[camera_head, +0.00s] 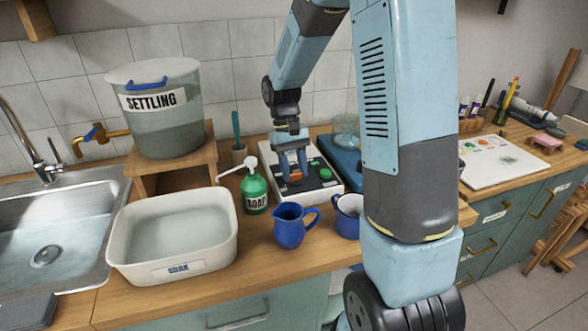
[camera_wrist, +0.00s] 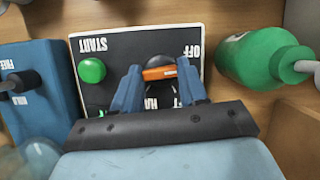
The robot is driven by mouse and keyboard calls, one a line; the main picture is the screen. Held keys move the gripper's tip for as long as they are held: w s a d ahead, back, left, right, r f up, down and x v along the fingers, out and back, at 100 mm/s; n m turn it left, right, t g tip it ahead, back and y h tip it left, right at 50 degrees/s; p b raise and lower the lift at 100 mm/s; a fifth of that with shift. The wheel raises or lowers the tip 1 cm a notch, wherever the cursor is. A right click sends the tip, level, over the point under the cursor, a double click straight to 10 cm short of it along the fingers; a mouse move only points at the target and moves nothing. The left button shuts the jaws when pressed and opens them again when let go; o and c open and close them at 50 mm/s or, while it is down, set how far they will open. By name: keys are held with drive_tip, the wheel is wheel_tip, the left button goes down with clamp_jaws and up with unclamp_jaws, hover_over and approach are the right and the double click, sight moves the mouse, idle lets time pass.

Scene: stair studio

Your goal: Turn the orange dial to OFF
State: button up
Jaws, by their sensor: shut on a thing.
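The orange dial (camera_wrist: 158,73) sits on a dark round base on a control panel (camera_wrist: 124,46) with a white rim. My gripper (camera_wrist: 160,82) is shut on the dial, one blue finger at each side. In the wrist view the dial's bar lies nearly level across the picture. The OFF label (camera_wrist: 193,52) is to its right, upside down; another label below the dial is partly hidden by my fingers. In the head view my gripper (camera_head: 293,170) reaches down onto the panel (camera_head: 325,187), with a bit of orange showing between the fingers.
A green START button (camera_wrist: 91,70) is beside the dial. A green soap bottle (camera_head: 254,188), a blue pitcher (camera_head: 290,227) and a blue mug (camera_head: 347,222) stand close by. A white soak basin (camera_head: 180,205) is at the left, and a blue device (camera_wrist: 40,90) adjoins the panel.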

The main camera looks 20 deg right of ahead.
drive_tip(key=shift+n, duration=0.4)
drive_tip(key=o, duration=1.1)
drive_tip(key=shift+c, duration=0.2)
drive_tip(key=shift+r, duration=0.1)
drive_tip(key=v, duration=1.3)
drive_tip(key=shift+a+r, duration=0.15)
drive_tip(key=shift+r, duration=0.15)
drive_tip(key=s+d+r+t, duration=0.1)
drive_tip(key=s+r+t, duration=0.1)
drive_tip(key=s, duration=0.6)
drive_tip(key=s+d+r+m+t, duration=0.1)
drive_tip(key=s+r+t, duration=0.2)
drive_tip(key=s, duration=0.5)
drive_tip(key=s+d+r+m+t, duration=0.1)
drive_tip(key=s+r+t, duration=0.1)
drive_tip(key=s+t, duration=0.3)
drive_tip(key=s, duration=0.3)
drive_tip(key=shift+d+r+y, duration=0.3)
drive_tip(key=shift+d, duration=0.05)
